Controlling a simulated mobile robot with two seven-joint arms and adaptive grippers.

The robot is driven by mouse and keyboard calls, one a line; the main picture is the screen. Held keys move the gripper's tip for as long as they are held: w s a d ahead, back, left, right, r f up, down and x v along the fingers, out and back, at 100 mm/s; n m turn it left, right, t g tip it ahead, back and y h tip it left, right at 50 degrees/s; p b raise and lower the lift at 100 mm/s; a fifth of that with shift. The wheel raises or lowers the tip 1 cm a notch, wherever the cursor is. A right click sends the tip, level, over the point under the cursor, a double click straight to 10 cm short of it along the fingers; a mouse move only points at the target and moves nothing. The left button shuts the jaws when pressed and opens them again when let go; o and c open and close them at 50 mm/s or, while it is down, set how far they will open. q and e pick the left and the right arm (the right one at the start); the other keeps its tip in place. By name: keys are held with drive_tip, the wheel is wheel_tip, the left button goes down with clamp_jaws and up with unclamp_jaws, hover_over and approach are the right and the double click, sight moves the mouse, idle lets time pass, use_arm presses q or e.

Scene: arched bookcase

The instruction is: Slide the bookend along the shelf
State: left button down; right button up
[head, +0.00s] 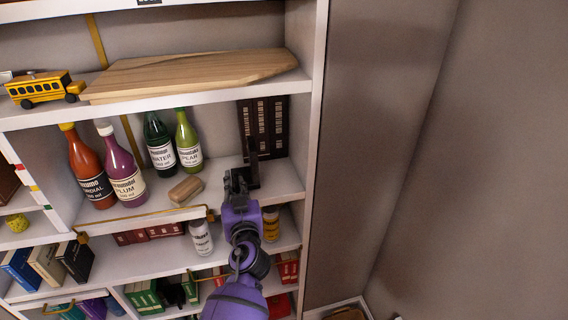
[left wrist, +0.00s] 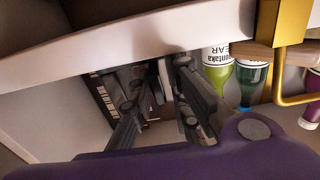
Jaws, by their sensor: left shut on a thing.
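The bookend (head: 251,160) is a dark upright plate on the middle shelf (head: 222,178), just left of the dark books (head: 270,125) at the shelf's right end. My left gripper (head: 238,180) reaches in over the shelf's front edge and is shut on the bookend. In the left wrist view, the fingers (left wrist: 158,95) of my left gripper stand on either side of a thin upright part of the bookend (left wrist: 165,82). The fingers and my wrist hide much of it, including its base. My right gripper is not in view.
A tan block (head: 186,189) lies left of my gripper, with a green bottle (head: 187,140) and several other bottles beyond it. The shelf above, holding a wooden board (head: 190,73), overhangs. The case's right side wall (head: 303,110) bounds the books.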

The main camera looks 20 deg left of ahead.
sight(221, 200)
use_arm(q)
drive_tip(key=shift+s+a+f, duration=0.1)
drive_tip(key=shift+s+a, duration=0.25)
drive_tip(key=shift+a, duration=0.2)
drive_tip(key=shift+s+a+f, duration=0.1)
drive_tip(key=shift+s+a, duration=0.2)
drive_tip(key=shift+a, duration=0.2)
drive_tip(key=shift+s+a, duration=0.6)
drive_tip(key=shift+a, duration=0.35)
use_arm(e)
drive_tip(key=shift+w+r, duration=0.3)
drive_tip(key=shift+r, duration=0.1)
use_arm(q)
drive_tip(key=c, duration=1.9)
unclamp_jaws()
drive_tip(key=shift+o, duration=0.2)
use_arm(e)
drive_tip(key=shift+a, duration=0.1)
